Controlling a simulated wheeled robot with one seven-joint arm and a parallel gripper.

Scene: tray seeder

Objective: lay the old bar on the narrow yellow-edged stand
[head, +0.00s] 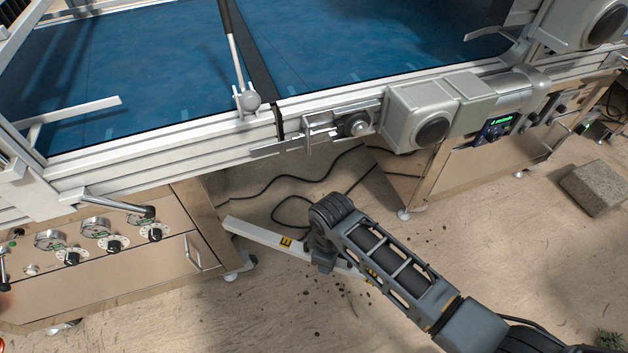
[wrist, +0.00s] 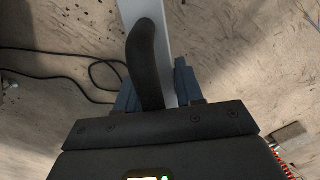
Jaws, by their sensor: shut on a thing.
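The old bar (head: 257,234) is a long, pale grey-white bar with a yellow label marked with a dark letter. In the head view it slants from the middle left down to the right, and its right part passes behind my arm. My gripper (head: 322,259) is shut on the bar, with the jaws mostly hidden behind my wrist. In the wrist view the bar (wrist: 136,12) runs up from between the blue fingers of my gripper (wrist: 158,92), with a dark curved handle-like part over it. The narrow yellow-edged stand is not seen in either view.
The machine with a blue belt (head: 160,60) fills the back. A steel cabinet with gauges (head: 110,270) stands at left, close to the bar's left end. Black cables (head: 290,205) lie on the floor beyond the bar. A grey block (head: 597,187) lies at right.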

